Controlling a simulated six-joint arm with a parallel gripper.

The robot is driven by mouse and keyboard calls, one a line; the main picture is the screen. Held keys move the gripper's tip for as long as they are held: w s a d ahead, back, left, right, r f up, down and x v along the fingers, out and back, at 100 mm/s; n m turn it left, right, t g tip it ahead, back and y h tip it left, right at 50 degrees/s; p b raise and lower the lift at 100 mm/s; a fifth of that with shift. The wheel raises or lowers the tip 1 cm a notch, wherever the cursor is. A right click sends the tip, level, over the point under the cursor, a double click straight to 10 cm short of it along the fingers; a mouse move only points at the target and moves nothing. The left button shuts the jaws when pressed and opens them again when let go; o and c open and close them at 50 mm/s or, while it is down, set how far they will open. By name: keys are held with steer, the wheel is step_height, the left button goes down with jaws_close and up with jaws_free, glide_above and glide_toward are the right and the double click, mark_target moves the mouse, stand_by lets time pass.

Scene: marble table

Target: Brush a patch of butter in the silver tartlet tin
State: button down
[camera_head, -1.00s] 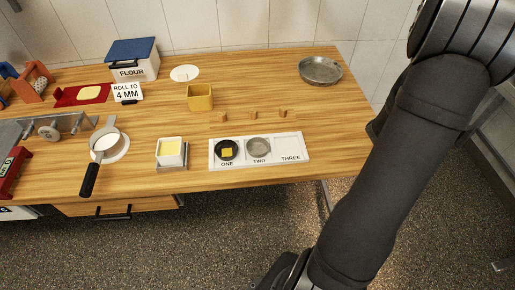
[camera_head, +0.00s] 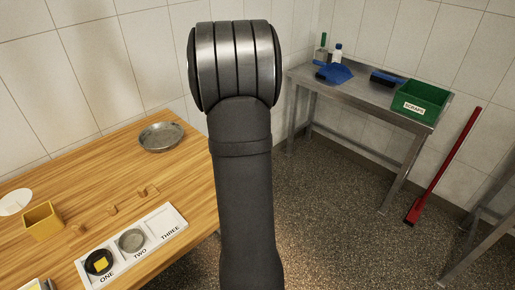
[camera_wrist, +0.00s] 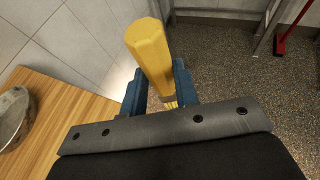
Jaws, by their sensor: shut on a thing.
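The silver tartlet tin (camera_head: 132,240) sits on the white tray (camera_head: 170,230) at the place marked TWO. It looks empty. A dark tin (camera_head: 99,263) at ONE holds a yellow patch. The place marked THREE is bare. My gripper (camera_wrist: 160,88) is shut on a yellow faceted handle (camera_wrist: 150,48), probably the brush's; its far end is mostly hidden between the blue fingers. In the wrist view the gripper is off the table's edge, above the floor. The head view does not show the gripper, only my arm. The butter dish (camera_head: 38,285) is cut off at the lower left.
A yellow square pot (camera_head: 42,222) and small wooden blocks (camera_head: 112,210) stand behind the tray. A round metal pan (camera_head: 160,137) lies at the wooden table's far corner. A steel bench (camera_head: 360,95) with a green scraps bin (camera_head: 415,102) stands across the floor gap.

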steer(key=s+a+r+n+y, duration=0.1)
steer(key=s+a+r+y, duration=0.15)
steer(key=a, duration=0.45)
steer(key=s+a+r+n+y, duration=0.1)
steer(key=s+a+r+n, duration=0.1)
steer(key=s+a, duration=0.35)
steer(key=s+a+r+n+y, duration=0.1)
steer(key=s+a+r+y, duration=0.15)
steer(key=a, duration=0.55)
steer(key=s+a+r+n+y, duration=0.1)
steer(key=s+a, duration=0.3)
steer(key=s, duration=0.3)
steer(key=s+a+r+n+y, duration=0.1)
steer(key=s+a+n, duration=0.1)
steer(key=s+a, duration=0.3)
steer(key=s+a+r+n+g+y, duration=0.1)
steer(key=s+a, duration=0.3)
steer(key=s, duration=0.6)
steer(key=shift+a+r+n+y, duration=0.3)
steer(key=shift+n+y, duration=0.2)
steer(key=shift+y, duration=0.1)
steer(key=shift+f, duration=0.15)
step_height(320, 180, down, 8)
steer(key=shift+r, duration=0.2)
steer(key=shift+f, duration=0.65)
